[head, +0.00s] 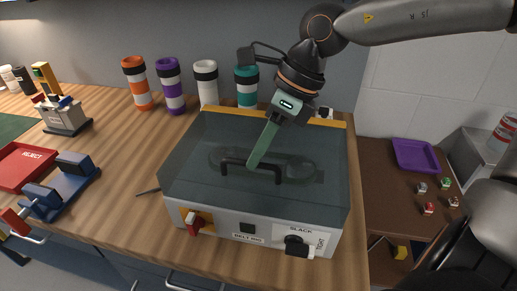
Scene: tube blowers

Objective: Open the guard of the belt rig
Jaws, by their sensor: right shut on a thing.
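The belt rig (270,228) is a grey box on the wooden table, with "BELT RIG" and "SLACK" labels on its front. Its guard (205,140) is a dark see-through cover over the top and looks down over the rig. A black bar handle (236,163) stands on the guard. A belt shows dimly beneath it. My right gripper (252,164) reaches down from the upper right, its green fingers shut on the handle; the exact contact is partly hidden by the fingers. My left gripper is out of view.
A red knob (193,224) and a black knob (297,246) stick out of the rig's front. Striped tubes, orange (138,84), purple (172,87), white (207,84) and teal (246,87), stand behind. A red "REJECT" tray (28,167) and blue device (70,181) are left.

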